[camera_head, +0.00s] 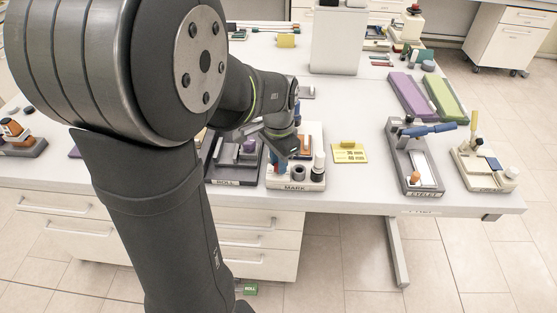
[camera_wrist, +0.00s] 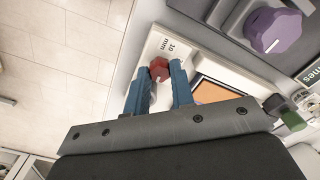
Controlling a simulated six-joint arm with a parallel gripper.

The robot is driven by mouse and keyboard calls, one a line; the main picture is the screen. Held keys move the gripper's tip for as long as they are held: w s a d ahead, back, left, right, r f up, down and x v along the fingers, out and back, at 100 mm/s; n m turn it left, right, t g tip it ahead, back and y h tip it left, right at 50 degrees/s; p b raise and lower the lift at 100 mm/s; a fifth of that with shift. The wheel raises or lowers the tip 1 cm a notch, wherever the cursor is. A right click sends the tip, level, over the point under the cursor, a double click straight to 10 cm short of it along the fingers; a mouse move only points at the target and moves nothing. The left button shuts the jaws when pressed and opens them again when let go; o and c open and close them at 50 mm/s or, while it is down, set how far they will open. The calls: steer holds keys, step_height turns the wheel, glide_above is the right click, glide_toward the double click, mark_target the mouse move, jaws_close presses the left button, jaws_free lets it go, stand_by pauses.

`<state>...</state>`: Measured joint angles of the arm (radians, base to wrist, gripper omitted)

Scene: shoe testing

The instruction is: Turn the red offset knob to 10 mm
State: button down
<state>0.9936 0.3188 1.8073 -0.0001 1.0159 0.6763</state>
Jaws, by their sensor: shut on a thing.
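The red offset knob (camera_wrist: 159,69) sits on the white MARK base in the wrist view, beside a printed label (camera_wrist: 171,46) that reads 10 mm. My gripper (camera_wrist: 160,74) has its blue fingers on either side of the knob and is shut on it. I cannot clearly tell the knob's pointer direction. In the head view my gripper (camera_head: 283,146) reaches down over the MARK station (camera_head: 293,187), and the knob is not clearly visible there.
An orange pad (camera_wrist: 212,92) lies on the MARK station. A purple knob (camera_wrist: 274,29) stands on the neighbouring grey station. The ROLL station (camera_head: 224,182) is on the left, a yellow card (camera_head: 350,153) on the right. The EYELET station (camera_head: 428,187) stands farther right; bare table lies between.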

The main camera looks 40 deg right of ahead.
steer(key=n, duration=0.8)
steer(key=shift+n, duration=0.4)
steer(key=n, duration=0.4)
steer(key=shift+n, duration=0.3)
steer(key=n, duration=1.3)
steer(key=shift+n, duration=0.3)
steer(key=n, duration=0.4)
steer(key=shift+r+n, duration=0.1)
steer(key=shift+n, duration=2)
